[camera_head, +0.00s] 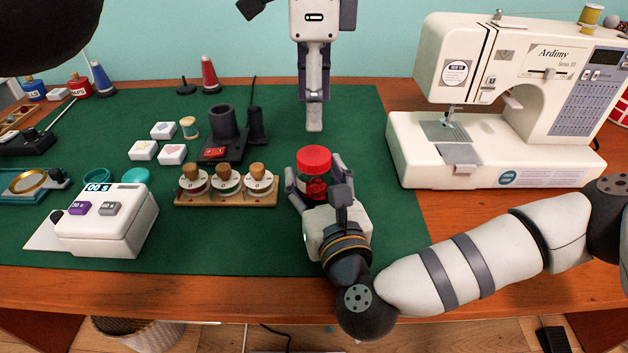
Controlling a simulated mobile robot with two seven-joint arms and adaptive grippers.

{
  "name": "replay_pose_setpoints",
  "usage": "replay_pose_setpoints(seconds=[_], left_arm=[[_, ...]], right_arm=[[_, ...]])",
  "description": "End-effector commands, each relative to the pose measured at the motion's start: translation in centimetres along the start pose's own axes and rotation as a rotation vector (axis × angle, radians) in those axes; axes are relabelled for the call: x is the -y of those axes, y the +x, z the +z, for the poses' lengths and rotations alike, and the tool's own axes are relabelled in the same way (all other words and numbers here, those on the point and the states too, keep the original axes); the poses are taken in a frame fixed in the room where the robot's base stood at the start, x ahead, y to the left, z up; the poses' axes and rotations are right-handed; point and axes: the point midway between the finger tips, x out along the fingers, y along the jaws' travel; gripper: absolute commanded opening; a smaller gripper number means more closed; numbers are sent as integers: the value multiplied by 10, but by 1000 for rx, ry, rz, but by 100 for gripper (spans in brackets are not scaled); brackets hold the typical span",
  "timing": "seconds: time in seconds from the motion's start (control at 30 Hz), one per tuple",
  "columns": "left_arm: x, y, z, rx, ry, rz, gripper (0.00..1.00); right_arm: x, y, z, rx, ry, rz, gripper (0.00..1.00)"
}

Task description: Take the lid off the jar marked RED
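A jar (312,188) with a bright red lid (314,159) stands upright at the middle of the green mat, with red contents behind its clear side. The lid sits on the jar. Any marking on the jar is hidden or too small to read. My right gripper (315,181) reaches in from the front, with one finger on each side of the jar, closed against its body below the lid. My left gripper (314,112) points down behind and above the jar, apart from the lid. Its fingers overlap in this view, so its opening cannot be told.
A wooden rack (225,200) with several cork-topped jars stands just left of the jar. A black cup stand (222,140) is behind the rack. A white timer box (110,225) is at left, a sewing machine (480,150) at right. The green mat (215,250) is bare in front.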

Motion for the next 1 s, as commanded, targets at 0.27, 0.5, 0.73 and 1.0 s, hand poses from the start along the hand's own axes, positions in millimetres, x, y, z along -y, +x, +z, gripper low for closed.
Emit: replay_pose_setpoints(seconds=[0.27, 0.5, 0.73, 1.0], left_arm=[[0, 0, 0, 0, 4, 0, 59], [0, 0, 0, 0, 478, 0, 59], [0, 0, 0, -1, 1207, -1, 59], [0, 5, 0, -1, 1565, 0, 59]], right_arm=[[0, 0, 0, 0, -1, 0, 0], [0, 0, 0, -1, -1, 0, 0], [0, 0, -1, -1, -1, 0, 0], [0, 0, -1, -2, -1, 0, 0]])
